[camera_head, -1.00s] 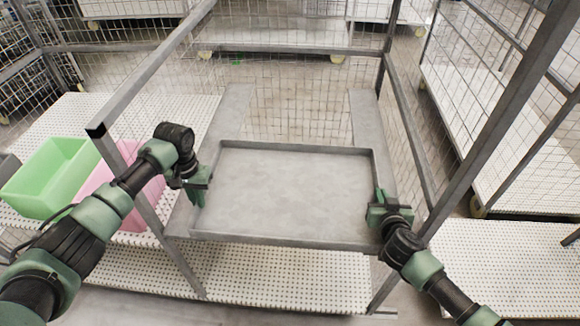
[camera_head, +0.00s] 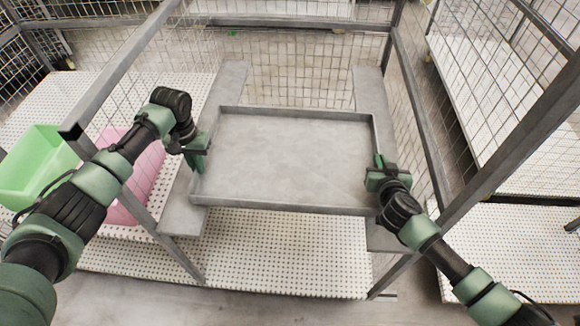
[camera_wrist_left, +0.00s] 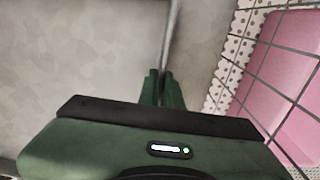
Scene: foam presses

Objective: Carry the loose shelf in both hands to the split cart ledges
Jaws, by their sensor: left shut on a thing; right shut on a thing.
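The loose shelf (camera_head: 285,160) is a grey metal tray with a low rim. It lies across the gap between the left ledge (camera_head: 181,217) and the right ledge (camera_head: 370,92) of the cart; I cannot tell whether it touches them. My left gripper (camera_head: 198,160) is shut on its left rim, and my right gripper (camera_head: 378,163) is shut on its right rim. In the left wrist view the left fingers (camera_wrist_left: 162,75) close on the rim, with the shelf (camera_wrist_left: 80,60) beside them.
Wire mesh walls and metal posts (camera_head: 500,165) frame the cart on both sides. A pink bin (camera_head: 135,175) and a green bin (camera_head: 35,165) stand on a white perforated deck at the left. A white perforated deck (camera_head: 280,250) lies below the shelf.

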